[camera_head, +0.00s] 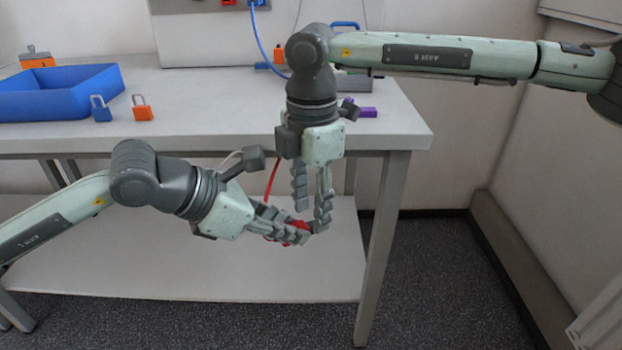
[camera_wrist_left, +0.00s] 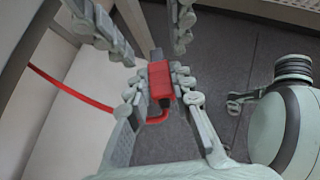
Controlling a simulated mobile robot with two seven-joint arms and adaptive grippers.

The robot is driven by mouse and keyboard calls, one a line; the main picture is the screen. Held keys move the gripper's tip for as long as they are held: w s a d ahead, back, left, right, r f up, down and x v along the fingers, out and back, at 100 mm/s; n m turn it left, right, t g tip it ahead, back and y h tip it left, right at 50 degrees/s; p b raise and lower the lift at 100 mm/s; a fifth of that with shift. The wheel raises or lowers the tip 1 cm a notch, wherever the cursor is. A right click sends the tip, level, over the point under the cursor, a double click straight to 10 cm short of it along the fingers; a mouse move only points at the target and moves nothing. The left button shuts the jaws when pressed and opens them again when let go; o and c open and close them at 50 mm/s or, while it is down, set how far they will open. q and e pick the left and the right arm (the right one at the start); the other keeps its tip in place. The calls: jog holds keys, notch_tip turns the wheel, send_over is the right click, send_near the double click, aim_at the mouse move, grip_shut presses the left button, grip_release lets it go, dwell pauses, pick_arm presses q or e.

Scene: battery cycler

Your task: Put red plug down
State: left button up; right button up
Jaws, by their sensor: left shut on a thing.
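My left gripper (camera_head: 292,234) is shut on the red plug (camera_head: 299,225), held in front of the table's front edge and below its top. The left wrist view shows the plug (camera_wrist_left: 160,80) between the left fingers, with a dark tip pointing away from the palm. A red cable (camera_wrist_left: 70,88) leaves the plug and runs to the left; in the head view it rises toward the table edge (camera_head: 272,178). My right gripper (camera_head: 312,208) points down close to the plug. Its two fingers are apart, one on each side of the plug's far end.
The table (camera_head: 225,128) has a blue tray (camera_head: 60,108) at the left, with a blue padlock (camera_head: 101,110) and an orange padlock (camera_head: 142,109) beside it. A purple object (camera_head: 368,112) lies near the right end. A lower shelf (camera_head: 180,265) is clear. A wall stands at the right.

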jog(key=shift+f, duration=0.85)
grip_shut()
pick_arm(q)
jog(key=o, duration=1)
